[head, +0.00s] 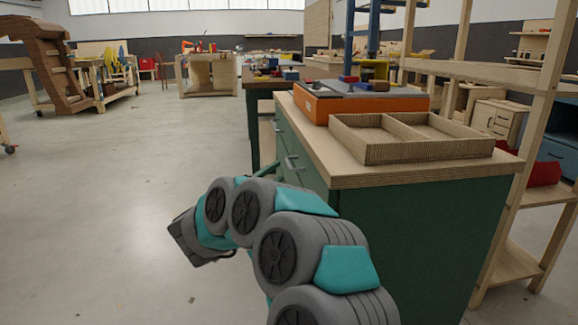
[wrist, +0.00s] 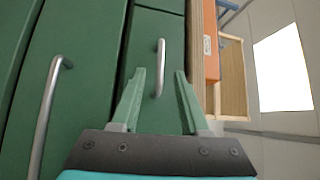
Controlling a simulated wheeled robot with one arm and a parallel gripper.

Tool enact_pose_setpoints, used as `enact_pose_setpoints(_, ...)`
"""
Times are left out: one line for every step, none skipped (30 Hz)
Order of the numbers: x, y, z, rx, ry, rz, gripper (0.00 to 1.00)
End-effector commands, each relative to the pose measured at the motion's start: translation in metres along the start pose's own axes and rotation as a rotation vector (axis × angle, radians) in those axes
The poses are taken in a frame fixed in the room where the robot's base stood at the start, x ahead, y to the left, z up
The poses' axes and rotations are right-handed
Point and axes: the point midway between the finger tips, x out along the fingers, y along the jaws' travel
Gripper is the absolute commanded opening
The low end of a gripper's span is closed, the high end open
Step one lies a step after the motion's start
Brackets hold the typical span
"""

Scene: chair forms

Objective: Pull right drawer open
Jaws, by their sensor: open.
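The green cabinet (head: 420,240) has a pale wooden top, and its drawer front (wrist: 150,35) lies close ahead of me in the wrist view. A metal bar handle (wrist: 160,68) on this front appears between my gripper's fingertips (wrist: 160,74). The fingers are open and empty, and I cannot tell how far the handle is from them in depth. The front looks shut. A second, longer bar handle (wrist: 48,115) is on the panel to the left in the wrist view. In the head view, a handle (head: 291,163) shows above my arm, which hides most of my gripper.
On the cabinet top are a divided wooden tray (head: 415,153) and an orange box (head: 360,104). A wooden shelf frame (head: 545,110) stands to the right. More workbenches stand at the back. The concrete floor (head: 110,190) to the left is open.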

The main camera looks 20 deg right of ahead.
Motion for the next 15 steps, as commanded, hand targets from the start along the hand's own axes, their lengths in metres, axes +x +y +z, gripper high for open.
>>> enact_pose_setpoints(0.007, 0.000, -0.001, -0.001, 0.003, -0.001, 0.45)
enact_pose_setpoints(0.011, 0.000, -0.001, -0.001, 0.004, -0.002, 0.45)
enact_pose_setpoints(0.018, 0.000, -0.002, -0.002, 0.004, -0.001, 0.45)
enact_pose_setpoints(0.023, 0.001, -0.001, -0.002, 0.003, 0.000, 0.45)
enact_pose_setpoints(0.028, 0.001, -0.001, -0.003, 0.002, 0.001, 0.45)
enact_pose_setpoints(0.034, 0.002, -0.001, -0.003, 0.002, 0.002, 0.45)
enact_pose_setpoints(0.039, 0.001, -0.001, -0.003, 0.002, 0.001, 0.45)
enact_pose_setpoints(0.043, 0.001, -0.001, -0.002, 0.003, 0.000, 0.45)
enact_pose_setpoints(0.049, 0.001, -0.001, -0.002, 0.003, -0.001, 0.45)
enact_pose_setpoints(0.053, 0.000, -0.001, -0.002, 0.002, -0.001, 0.45)
enact_pose_setpoints(0.056, 0.000, 0.000, -0.002, 0.001, -0.001, 0.45)
enact_pose_setpoints(0.060, 0.000, 0.000, -0.002, -0.001, 0.000, 0.45)
enact_pose_setpoints(0.062, 0.000, 0.001, -0.002, -0.002, 0.000, 0.45)
enact_pose_setpoints(0.064, 0.000, 0.001, -0.002, -0.002, 0.000, 0.45)
enact_pose_setpoints(0.067, 0.000, 0.001, -0.002, -0.003, 0.000, 0.45)
